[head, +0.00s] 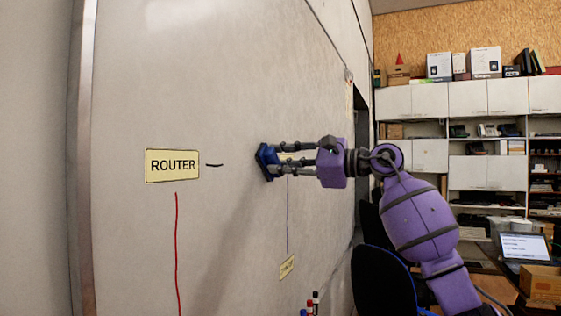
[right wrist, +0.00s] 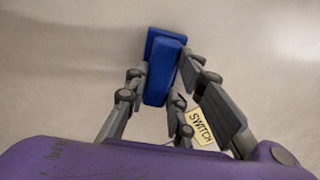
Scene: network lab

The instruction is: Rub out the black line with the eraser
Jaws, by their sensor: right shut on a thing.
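A short black line (head: 214,165) is on the whiteboard (head: 240,80) just right of the yellow ROUTER label (head: 172,165). My right gripper (head: 272,160) is shut on the blue eraser (head: 264,161), at or close to the board, to the right of the black line with bare board between them. In the right wrist view the eraser (right wrist: 163,68) sits between the fingers. I cannot tell whether it touches the board. A yellow SWITCH label (right wrist: 199,128) shows beside the fingers; the arm partly covers it in the head view. My left gripper is out of view.
A red line (head: 177,250) runs down below the ROUTER label. A thin purple line (head: 287,215) leads to a small yellow label (head: 287,266). Several markers (head: 312,303) stand at the board's lower edge. A dark chair (head: 385,280) is at right.

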